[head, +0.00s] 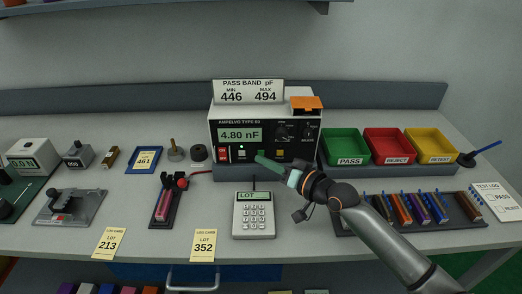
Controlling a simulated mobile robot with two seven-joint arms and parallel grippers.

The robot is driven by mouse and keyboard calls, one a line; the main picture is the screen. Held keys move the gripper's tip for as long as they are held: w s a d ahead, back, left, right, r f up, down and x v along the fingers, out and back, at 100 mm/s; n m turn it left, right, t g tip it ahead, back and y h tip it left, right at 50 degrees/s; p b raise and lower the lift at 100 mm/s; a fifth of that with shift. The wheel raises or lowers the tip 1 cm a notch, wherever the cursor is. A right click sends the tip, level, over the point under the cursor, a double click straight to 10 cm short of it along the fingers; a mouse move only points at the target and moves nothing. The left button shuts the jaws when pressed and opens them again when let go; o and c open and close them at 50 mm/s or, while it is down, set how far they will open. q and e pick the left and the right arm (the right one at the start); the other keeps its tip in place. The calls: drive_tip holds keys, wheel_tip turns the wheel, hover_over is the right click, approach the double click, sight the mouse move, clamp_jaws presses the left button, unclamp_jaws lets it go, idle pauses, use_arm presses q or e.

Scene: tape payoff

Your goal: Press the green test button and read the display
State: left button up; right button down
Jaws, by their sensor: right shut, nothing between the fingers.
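The tester (263,125), labelled "AMPELVO TYPE 60", stands at the back middle of the bench. Its lit display (240,135) reads "4.80 nF". Below the display are a red switch (224,154) and a pale square (241,153). I cannot make out a separate green test button; the fingers may cover it. My right gripper (261,158) is shut and empty, its greenish fingers pointing left at the lower front of the tester. I cannot tell whether the tips touch the panel. My left gripper is not in view.
A card (248,92) on the tester reads "PASS BAND pF, MIN 446, MAX 494". Green PASS (345,143), red REJECT (388,143) and yellow RETEST (430,142) bins stand right. A keypad device (253,222) lies in front. A rack (455,222) of coloured parts sits right.

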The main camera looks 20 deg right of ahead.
drive_tip(key=shift+s, duration=0.1)
drive_tip(key=s+p, duration=0.1)
drive_tip(key=s, duration=0.1)
drive_tip(key=s+a+p, duration=0.1)
drive_tip(key=p, duration=0.1)
drive_tip(key=shift+s+r, duration=0.1)
drive_tip(key=shift+s, duration=0.25)
drive_tip(key=shift+s+a+p, duration=0.25)
drive_tip(key=shift+s+p, duration=0.2)
drive_tip(key=shift+s, duration=0.15)
drive_tip(key=shift+d, duration=0.1)
